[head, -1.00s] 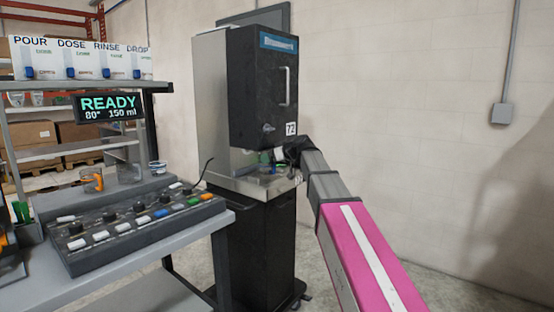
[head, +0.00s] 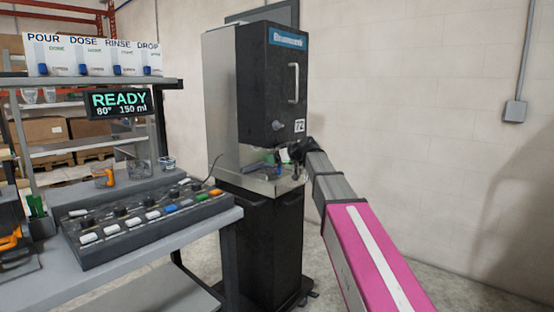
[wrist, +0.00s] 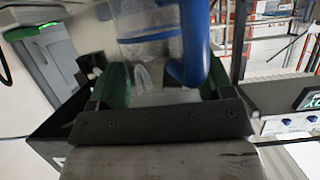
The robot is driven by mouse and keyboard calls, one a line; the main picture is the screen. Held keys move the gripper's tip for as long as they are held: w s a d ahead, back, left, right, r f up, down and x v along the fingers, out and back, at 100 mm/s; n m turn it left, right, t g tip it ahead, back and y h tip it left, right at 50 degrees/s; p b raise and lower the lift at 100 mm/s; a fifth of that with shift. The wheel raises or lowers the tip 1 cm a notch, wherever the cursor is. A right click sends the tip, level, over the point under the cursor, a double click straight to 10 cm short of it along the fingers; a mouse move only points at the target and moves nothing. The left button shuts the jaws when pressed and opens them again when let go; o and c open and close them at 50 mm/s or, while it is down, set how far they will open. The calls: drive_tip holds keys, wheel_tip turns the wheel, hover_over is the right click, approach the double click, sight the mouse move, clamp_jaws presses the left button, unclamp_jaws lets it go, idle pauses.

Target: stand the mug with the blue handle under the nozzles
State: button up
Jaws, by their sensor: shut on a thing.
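In the wrist view a clear mug with a blue handle (wrist: 195,50) is between the green pads of my gripper (wrist: 160,88), which is shut on it. In the head view my gripper (head: 283,160) is at the dispenser (head: 275,85), in the gap below its dark upper housing and above its metal ledge (head: 262,184). A small bit of blue shows there, but the mug is too small to make out. I cannot tell whether the mug touches the ledge. The nozzles are not clear in either view.
A button panel (head: 145,215) stands on the grey bench (head: 150,255) at the left, in front of a READY display (head: 119,104). A mug with an orange handle (head: 104,177) and clear vessels (head: 138,169) stand behind the panel. Floor is free right of the dispenser.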

drive_tip(key=shift+f, duration=0.5)
drive_tip(key=o, duration=0.9)
